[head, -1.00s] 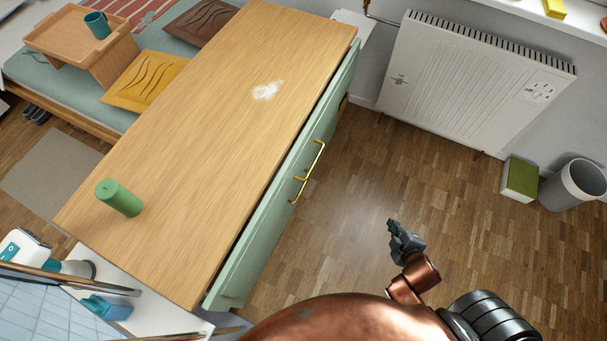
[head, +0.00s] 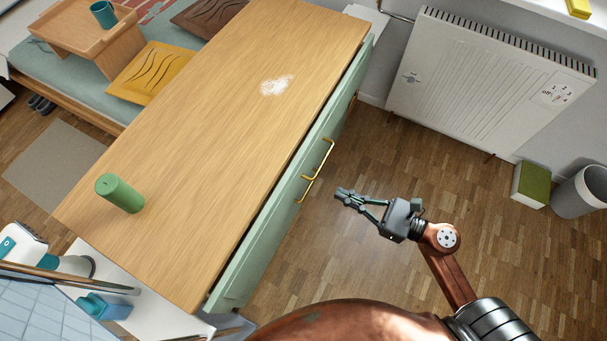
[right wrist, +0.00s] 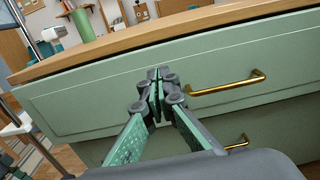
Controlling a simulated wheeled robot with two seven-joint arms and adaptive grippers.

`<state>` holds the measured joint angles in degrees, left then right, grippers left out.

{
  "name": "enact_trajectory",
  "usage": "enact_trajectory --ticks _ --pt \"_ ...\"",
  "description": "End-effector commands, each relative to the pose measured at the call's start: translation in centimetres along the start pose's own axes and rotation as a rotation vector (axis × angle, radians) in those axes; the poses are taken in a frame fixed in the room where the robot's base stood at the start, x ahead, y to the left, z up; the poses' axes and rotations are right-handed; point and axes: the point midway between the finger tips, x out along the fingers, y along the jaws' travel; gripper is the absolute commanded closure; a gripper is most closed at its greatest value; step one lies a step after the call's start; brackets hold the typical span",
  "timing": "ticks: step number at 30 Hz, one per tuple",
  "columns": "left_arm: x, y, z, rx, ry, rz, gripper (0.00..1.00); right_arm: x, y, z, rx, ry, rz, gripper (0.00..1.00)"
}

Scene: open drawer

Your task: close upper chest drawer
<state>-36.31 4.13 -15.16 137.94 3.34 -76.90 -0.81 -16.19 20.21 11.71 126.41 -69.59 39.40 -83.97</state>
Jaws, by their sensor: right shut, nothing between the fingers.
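The chest has a wooden top (head: 200,130) and pale green drawers. The upper drawer (head: 262,250) stands slightly out past the top's edge in the head view, with a brass handle (head: 317,172) on its front. In the right wrist view the upper drawer front (right wrist: 90,97) faces me, with its handle (right wrist: 228,84) right of my fingers. My right gripper (head: 340,193) is shut and empty, in front of the drawer and a little right of the handle in the head view. It also shows in the right wrist view (right wrist: 157,75); whether it touches the front I cannot tell. My left gripper is not in view.
A lower drawer handle (right wrist: 237,142) shows below. A green cylinder (head: 119,193) and a white powdery patch (head: 277,85) are on the chest top. A radiator (head: 490,85), a green box (head: 531,185) and a bin (head: 582,190) stand along the wall. Floor between is clear.

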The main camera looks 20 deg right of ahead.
Motion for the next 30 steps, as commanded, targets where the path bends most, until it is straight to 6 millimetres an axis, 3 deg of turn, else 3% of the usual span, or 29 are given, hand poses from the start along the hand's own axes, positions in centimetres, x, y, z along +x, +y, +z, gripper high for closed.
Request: enact_trajectory --ticks 4,15,21,30 --pt "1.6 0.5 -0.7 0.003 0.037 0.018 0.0 3.1 0.1 -0.1 -0.002 -0.003 0.004 1.0" --pt "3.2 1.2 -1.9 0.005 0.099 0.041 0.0 9.9 0.0 0.0 0.003 -0.004 0.0 1.0" --pt "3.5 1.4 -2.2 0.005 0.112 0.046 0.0 11.6 0.0 0.0 0.004 -0.003 -0.002 1.0" --pt "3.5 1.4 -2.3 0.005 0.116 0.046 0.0 11.8 0.0 0.1 0.005 -0.002 -0.002 1.0"
